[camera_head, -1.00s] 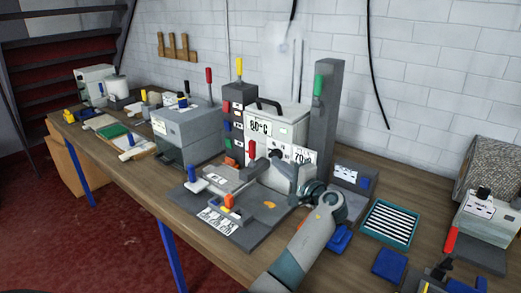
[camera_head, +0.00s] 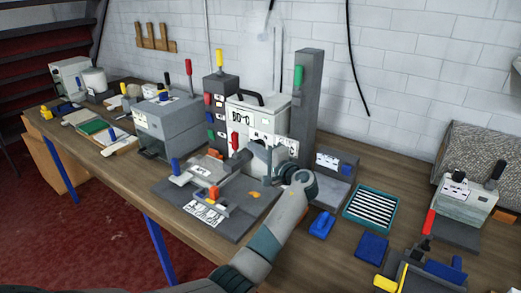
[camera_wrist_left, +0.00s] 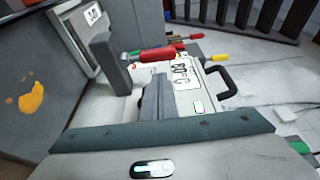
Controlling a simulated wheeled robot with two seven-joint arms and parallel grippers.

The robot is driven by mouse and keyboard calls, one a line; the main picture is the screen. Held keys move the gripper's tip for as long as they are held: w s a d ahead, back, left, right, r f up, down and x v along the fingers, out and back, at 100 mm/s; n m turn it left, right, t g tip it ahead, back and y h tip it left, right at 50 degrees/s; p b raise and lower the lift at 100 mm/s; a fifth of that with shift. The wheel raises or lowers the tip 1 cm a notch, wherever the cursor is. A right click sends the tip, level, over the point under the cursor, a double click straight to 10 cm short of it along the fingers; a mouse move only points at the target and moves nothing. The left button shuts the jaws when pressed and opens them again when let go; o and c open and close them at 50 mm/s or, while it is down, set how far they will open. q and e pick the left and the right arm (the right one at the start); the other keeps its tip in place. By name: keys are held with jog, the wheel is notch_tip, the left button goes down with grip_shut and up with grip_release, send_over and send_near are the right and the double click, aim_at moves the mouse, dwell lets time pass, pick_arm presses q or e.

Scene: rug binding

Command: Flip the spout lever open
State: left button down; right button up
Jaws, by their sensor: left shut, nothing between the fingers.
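The spout lever has a red handle (camera_head: 235,141) and stands upright at the front of the pale machine (camera_head: 243,116) marked 80 °C. In the left wrist view the red handle (camera_wrist_left: 157,54) lies across the picture, just beyond my fingertips. My left gripper (camera_head: 252,158) is shut and empty, close in front of the machine beside the lever. Its dark fingers (camera_wrist_left: 157,80) also show in the left wrist view. I cannot tell whether they touch the handle. My wrist partly hides the machine's lower front. My right gripper is not in view.
A grey base plate (camera_head: 232,226) with an orange-tipped lever (camera_head: 214,192) and a blue knob (camera_head: 175,165) lies below the machine. A grey post (camera_head: 304,115) with a green handle stands to the right. A striped teal tray (camera_head: 371,208) and blue blocks lie further right.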

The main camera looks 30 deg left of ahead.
aim_at(235, 145)
pick_arm(q)
jog(key=shift+p+x, duration=0.75)
jog(key=shift+x, duration=1.75)
jog(key=shift+s+n+b, duration=0.2)
jog(key=shift+n+b, duration=0.1)
jog(key=shift+b, duration=0.4)
